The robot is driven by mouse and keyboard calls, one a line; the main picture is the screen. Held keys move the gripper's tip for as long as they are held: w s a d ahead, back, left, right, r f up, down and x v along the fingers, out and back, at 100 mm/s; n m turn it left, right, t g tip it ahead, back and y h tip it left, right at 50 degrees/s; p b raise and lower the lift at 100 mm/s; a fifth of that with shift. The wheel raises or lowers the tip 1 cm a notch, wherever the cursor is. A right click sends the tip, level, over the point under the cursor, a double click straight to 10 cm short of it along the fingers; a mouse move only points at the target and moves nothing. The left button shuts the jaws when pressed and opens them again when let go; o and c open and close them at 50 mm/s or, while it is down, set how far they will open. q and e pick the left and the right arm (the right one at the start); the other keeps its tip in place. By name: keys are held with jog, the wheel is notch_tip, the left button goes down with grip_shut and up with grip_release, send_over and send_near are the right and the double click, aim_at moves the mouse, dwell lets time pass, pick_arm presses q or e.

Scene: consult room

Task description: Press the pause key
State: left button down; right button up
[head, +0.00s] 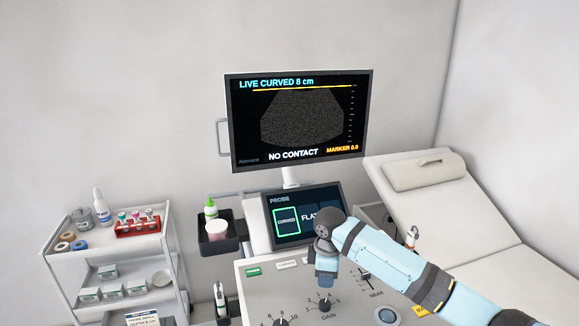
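The monitor (300,120) reads LIVE CURVED 8 cm, NO CONTACT and MARKER 0.0. Below it, the control panel (256,299) carries a green key (254,271) and a white key (288,264) along its upper edge, their labels too small to read. I cannot tell which key is pause; my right arm covers part of the panel. My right arm comes in from the right, and its hand (326,276) points down over the panel, above the GAIN knob. Its fingertips are not clear, so I cannot tell whether it is open or touching anything. My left gripper is out of view.
A touch screen (285,241) marked PROBE, with CURVED outlined green, stands behind the panel. A blue round button (387,316) is at the lower right. A white cart (100,258) with bottles and boxes is left; an exam couch (478,245) is right.

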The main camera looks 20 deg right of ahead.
jog(key=s+a+n, duration=0.1)
jog(key=s+n, duration=0.1)
jog(key=s+a+n, duration=0.2)
jog(key=shift+s+a+f, duration=0.1)
jog(key=shift+s+a, duration=0.05)
grip_shut()
jog(key=s+a+f+n, duration=0.1)
jog(key=s+a+n, duration=0.3)
jog(key=s+n, duration=0.4)
jog(key=shift+m, duration=0.4)
jog(key=shift+s+a+f, duration=0.1)
jog(key=shift+s+f, duration=0.25)
jog(key=shift+f, duration=0.9)
jog(key=shift+s+a+f, duration=0.1)
jog(key=shift+s+f, duration=0.2)
jog(key=shift+f, duration=0.9)
jog(key=shift+s+a+f, duration=0.1)
jog(key=shift+s+f, duration=0.25)
jog(key=shift+f, duration=0.9)
jog(key=shift+d, duration=0.1)
